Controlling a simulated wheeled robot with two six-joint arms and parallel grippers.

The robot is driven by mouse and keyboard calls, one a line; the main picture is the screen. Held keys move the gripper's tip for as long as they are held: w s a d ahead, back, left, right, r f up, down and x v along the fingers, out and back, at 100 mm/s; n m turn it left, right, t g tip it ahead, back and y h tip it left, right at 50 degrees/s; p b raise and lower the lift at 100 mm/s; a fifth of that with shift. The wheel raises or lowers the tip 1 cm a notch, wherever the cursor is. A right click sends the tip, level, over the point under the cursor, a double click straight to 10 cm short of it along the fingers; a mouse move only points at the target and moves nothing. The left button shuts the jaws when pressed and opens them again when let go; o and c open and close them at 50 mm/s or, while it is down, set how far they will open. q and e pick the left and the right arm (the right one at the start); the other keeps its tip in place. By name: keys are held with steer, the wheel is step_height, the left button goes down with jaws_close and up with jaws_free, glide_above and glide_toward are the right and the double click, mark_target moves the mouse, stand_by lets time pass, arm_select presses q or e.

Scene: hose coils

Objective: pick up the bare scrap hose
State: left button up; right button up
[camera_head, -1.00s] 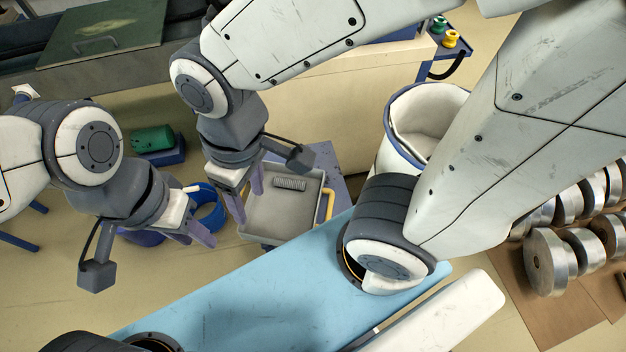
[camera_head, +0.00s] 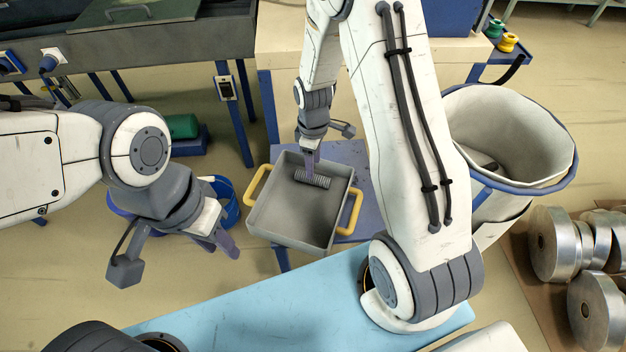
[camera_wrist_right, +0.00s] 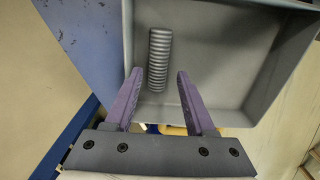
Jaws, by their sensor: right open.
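The bare scrap hose is a short grey ribbed piece (camera_head: 312,179) lying in a shallow grey tray (camera_head: 290,228). In the right wrist view the hose (camera_wrist_right: 159,58) lies against the tray floor, its near end showing between my fingertips. My right gripper (camera_head: 310,170) reaches down over the tray at the hose; it also shows in the right wrist view (camera_wrist_right: 158,76), with its two purple fingers apart and nothing gripped. My left gripper (camera_head: 220,242) hangs left of the tray, its fingers apart and empty, away from the hose.
The tray has yellow handles (camera_head: 350,212) and rests on a blue stand (camera_head: 352,155). A blue bucket (camera_head: 226,205) stands to its left, and a large white bin (camera_head: 510,135) to its right. Metal rolls (camera_head: 553,245) lie at the far right.

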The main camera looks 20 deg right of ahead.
step_height(320, 180, down, 6)
steer(key=shift+w, duration=0.15)
stand_by(0.3)
jaws_close()
